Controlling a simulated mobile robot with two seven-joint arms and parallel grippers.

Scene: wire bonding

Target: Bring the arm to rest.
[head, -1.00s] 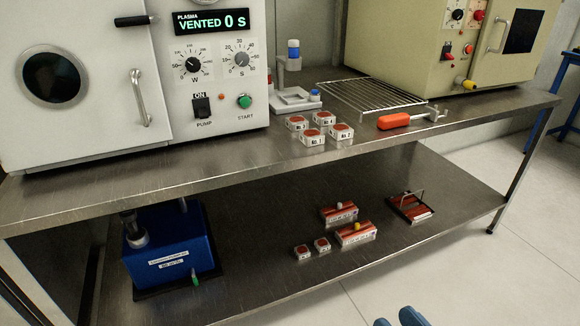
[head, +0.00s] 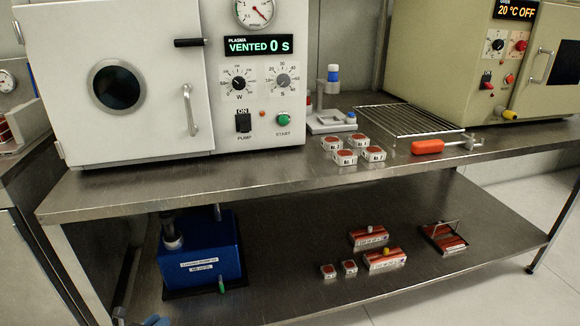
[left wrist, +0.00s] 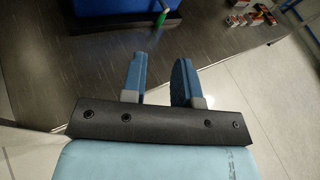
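My left gripper (head: 140,319) shows only as blue fingertips at the bottom left edge of the head view, in front of the bench. In the left wrist view my left gripper (left wrist: 169,75) has its two blue fingers apart, with nothing between them. Dark shelf and pale floor show beyond the fingers. The rest of my left arm is hidden in the head view. My right gripper is in neither view.
The steel bench (head: 250,172) carries the white plasma unit (head: 140,60), red-topped blocks (head: 345,157), a wire rack (head: 405,118) and an orange-handled tool (head: 428,146). Its lower shelf (head: 300,240) holds a blue pump (head: 200,255) and red-labelled boxes (head: 385,261). Floor shows at right.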

